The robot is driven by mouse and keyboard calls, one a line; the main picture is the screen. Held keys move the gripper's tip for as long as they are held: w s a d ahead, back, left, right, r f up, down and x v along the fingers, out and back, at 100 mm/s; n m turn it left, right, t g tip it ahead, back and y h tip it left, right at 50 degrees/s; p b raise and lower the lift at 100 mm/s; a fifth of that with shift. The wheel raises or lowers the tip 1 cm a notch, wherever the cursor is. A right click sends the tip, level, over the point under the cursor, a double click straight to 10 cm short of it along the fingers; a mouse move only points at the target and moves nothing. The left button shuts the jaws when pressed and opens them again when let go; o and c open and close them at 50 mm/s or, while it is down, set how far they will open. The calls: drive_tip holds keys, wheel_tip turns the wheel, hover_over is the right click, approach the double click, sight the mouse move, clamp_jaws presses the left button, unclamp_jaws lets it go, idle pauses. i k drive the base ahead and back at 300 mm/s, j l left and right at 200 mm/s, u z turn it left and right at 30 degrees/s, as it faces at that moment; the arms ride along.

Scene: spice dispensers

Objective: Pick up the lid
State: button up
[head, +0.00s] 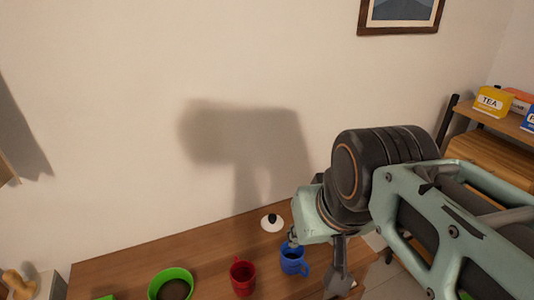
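The lid (272,223) is a small white disc with a dark knob. It lies on the wooden table near its back edge, left of my gripper and behind the blue mug. My gripper (318,262) hangs at the right end of the table, in front of the lid and apart from it. One grey finger shows at the lower right, and what looks like the other finger is at the left beside the blue mug. The fingers look spread, with nothing seen between them that they hold. My wrist hides part of the gripper.
A blue mug (293,262) stands close to my gripper in this view. A red mug (243,278) and a green bowl (171,284) with dark contents stand further left. The table (200,250) is bare behind them. A shelf (508,118) with a yellow tea box (492,102) is at right.

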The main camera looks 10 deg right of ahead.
sight(271, 222)
drive_tip(key=z, duration=0.7)
drive_tip(key=i+l+u, duration=0.15)
drive_tip(key=l+u, duration=0.2)
drive_tip(key=i+l+u, duration=0.15)
drive_tip(key=u, duration=0.25)
drive_tip(key=k+l+z, duration=0.3)
drive_tip(key=i+j+u, duration=0.15)
drive_tip(key=i+u, duration=0.2)
